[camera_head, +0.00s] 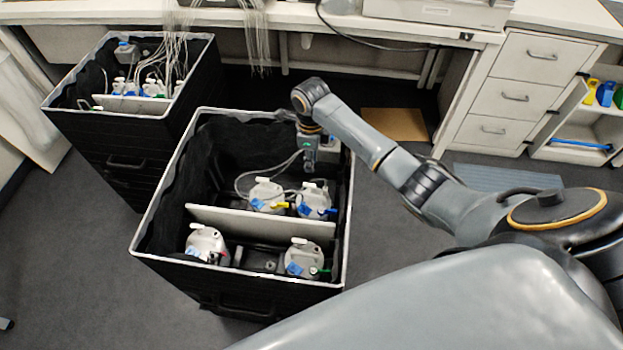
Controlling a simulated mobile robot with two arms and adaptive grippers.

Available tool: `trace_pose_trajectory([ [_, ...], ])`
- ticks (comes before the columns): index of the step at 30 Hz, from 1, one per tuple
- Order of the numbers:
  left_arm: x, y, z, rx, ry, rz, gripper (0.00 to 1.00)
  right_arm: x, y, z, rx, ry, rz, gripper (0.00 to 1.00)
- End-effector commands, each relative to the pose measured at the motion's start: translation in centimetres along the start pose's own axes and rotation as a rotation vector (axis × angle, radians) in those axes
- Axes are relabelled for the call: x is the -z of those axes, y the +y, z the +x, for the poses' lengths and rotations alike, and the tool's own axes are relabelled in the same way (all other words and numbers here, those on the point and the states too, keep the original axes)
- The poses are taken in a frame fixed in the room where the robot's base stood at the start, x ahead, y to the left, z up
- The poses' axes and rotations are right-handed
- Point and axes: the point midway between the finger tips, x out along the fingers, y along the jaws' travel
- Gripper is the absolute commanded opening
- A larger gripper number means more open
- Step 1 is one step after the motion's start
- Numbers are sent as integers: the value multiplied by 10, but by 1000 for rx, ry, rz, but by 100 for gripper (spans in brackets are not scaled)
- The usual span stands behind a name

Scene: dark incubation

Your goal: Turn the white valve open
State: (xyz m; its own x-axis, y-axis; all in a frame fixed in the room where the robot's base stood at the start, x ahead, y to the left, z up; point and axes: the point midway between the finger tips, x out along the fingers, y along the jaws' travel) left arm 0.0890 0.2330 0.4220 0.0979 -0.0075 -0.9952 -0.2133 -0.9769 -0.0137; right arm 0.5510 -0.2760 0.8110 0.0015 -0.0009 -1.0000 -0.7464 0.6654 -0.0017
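A black box with a white rim (152,226) stands open in the middle. It holds several white bottles with white tops and small coloured parts. The back left bottle (262,188) has a yellow part, and the back right bottle (306,210) a blue one. The front left bottle (203,240) shows red, and the front right bottle (300,256) green. I cannot tell which part is the white valve. My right gripper (309,180) points down into the box, above the back right bottle. Its fingers are too small to judge. My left gripper is not in view.
A white divider (255,221) splits the box, and pale tubes run to the back bottles. A second black box (55,105) with bottles and tubes stands at the back left. A white bench with drawers (516,97) is behind. Grey floor (80,270) is clear at left.

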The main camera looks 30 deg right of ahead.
Motion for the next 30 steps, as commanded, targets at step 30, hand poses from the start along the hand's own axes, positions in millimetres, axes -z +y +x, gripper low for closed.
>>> trace_pose_trajectory([
  [30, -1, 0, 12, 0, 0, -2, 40, 0, 0, 111, 0, 0, -1, 14],
])
